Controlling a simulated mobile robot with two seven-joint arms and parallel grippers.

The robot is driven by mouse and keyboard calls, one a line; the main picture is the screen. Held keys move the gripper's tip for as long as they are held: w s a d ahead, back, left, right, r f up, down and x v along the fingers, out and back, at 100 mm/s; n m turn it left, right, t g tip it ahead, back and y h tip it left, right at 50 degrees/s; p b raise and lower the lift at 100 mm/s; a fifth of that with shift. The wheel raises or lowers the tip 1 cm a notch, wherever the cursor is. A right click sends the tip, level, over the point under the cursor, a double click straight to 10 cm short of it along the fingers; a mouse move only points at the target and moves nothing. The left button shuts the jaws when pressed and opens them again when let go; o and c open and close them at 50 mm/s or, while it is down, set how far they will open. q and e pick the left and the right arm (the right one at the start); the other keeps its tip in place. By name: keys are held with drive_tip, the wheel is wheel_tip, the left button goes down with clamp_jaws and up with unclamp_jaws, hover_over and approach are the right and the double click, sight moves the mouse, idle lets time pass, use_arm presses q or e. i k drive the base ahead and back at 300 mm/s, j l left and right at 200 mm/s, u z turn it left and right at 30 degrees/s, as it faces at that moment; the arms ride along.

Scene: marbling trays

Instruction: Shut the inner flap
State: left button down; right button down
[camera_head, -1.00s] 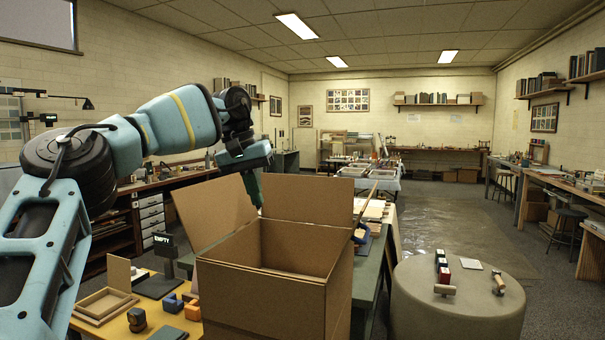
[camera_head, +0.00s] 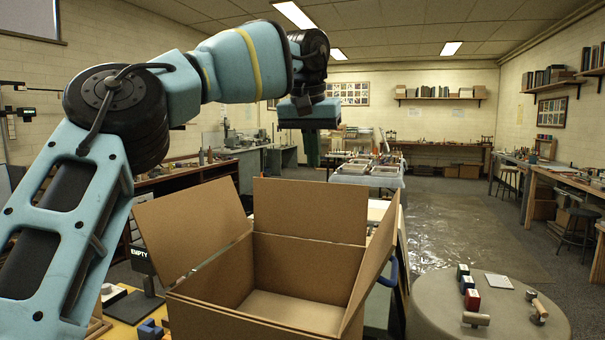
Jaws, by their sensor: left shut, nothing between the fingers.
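An open brown cardboard box (camera_head: 295,308) stands in the lower middle of the head view, and I can see into it. Its left flap (camera_head: 192,218) leans up and outward. Its back flap (camera_head: 310,209) stands nearly upright. Its right flap (camera_head: 373,262) is raised along the right edge. I cannot tell which of these is the inner flap. My left gripper (camera_head: 311,150) is shut and empty, pointing down, and shows above the back flap, apart from it. My right gripper is not in view.
A round grey stand (camera_head: 490,322) with small blocks and wooden-handled tools is at the right. An "EMPTY" sign (camera_head: 140,259) stands left of the box. A table with trays (camera_head: 370,178) is farther back. Open floor (camera_head: 455,235) lies right of centre.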

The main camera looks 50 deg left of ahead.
sight(335, 213)
drive_tip(key=i+j, duration=0.2)
drive_tip(key=j, duration=0.15)
drive_tip(key=i+j, duration=0.15)
drive_tip(key=j, duration=0.15)
drive_tip(key=i+j, duration=0.2)
drive_tip(key=j, duration=0.15)
